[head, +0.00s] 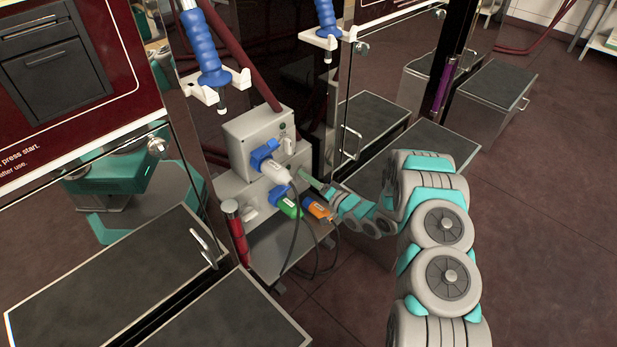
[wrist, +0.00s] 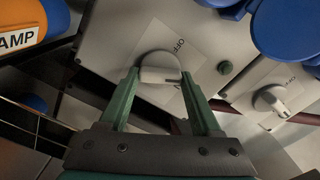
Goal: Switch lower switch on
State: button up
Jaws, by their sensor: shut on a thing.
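The lower switch (wrist: 160,68) is a pale grey rotary knob on a grey box face with a white label; "OFF" reads on the label above the knob. My gripper (wrist: 163,78) has its two green fingers on either side of this knob and is shut on it. The fingers partly cover the label's lower part, and I cannot tell the knob's exact setting. In the head view my gripper (head: 309,181) reaches the right end of the lower grey box (head: 230,186); the knob is hidden there. A second similar knob (wrist: 270,100) is at the right in the wrist view.
An orange plug (head: 318,209) and a green plug (head: 290,208) sit just below my gripper. A white plug (head: 275,171) is in the upper box's blue socket (head: 262,153). Dark cables hang below. A red cylinder (head: 236,232) stands left of the boxes.

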jog(key=m+p, duration=0.1)
jog(key=m, duration=0.3)
jog(key=shift+f+m, duration=0.15)
jog(key=shift+m, duration=0.15)
dwell(0.5)
jog(key=o, duration=1.4)
jog(key=shift+d, duration=0.1)
jog(key=v, duration=0.7)
jog(key=shift+s+d+b, duration=0.25)
jog(key=shift+b, duration=0.05)
